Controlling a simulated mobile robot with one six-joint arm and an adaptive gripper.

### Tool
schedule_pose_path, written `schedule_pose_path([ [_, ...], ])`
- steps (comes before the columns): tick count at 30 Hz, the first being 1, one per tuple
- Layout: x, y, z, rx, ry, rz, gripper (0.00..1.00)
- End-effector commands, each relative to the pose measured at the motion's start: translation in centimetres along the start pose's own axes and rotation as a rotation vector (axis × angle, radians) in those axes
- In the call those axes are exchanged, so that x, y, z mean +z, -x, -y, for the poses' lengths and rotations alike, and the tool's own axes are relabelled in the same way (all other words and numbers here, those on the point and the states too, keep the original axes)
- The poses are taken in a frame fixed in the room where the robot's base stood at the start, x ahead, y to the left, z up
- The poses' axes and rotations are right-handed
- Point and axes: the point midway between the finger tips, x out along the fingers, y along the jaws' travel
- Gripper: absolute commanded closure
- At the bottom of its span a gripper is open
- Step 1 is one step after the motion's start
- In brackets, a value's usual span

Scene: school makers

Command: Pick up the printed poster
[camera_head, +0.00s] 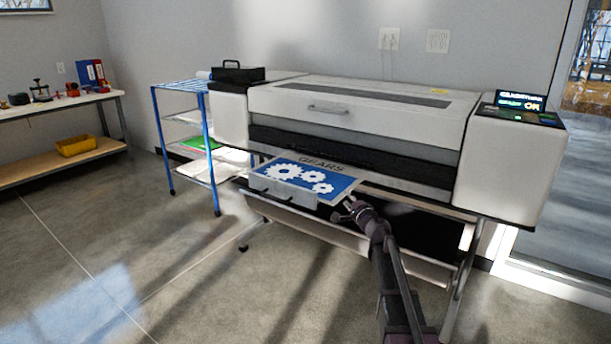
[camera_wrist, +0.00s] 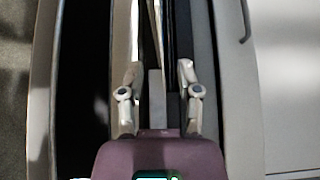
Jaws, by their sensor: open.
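The printed poster (camera_head: 333,182) is a blue sheet with white gears and the word GEARS. It sticks out of the front of the wide printer (camera_head: 370,120). Which of these is the poster, seen edge-on, is unclear.
A blue-framed rack (camera_head: 157,125) stands left of the printer. A black box (camera_head: 238,72) sits on the printer's left end. The printer's lit panel (camera_head: 520,102) is at right. A workbench (camera_head: 60,102) is at far left. The floor (camera_head: 110,250) in front is clear.

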Motion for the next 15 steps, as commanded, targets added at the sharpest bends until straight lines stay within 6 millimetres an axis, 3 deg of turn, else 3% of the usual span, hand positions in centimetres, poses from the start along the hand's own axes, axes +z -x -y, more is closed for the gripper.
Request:
schedule_pose_path([
  [10,0.0,-0.2,0.0,0.000,0.000,0.000,0.56],
  [15,-0.2,-1.5,0.1,0.000,0.000,0.000,0.56],
])
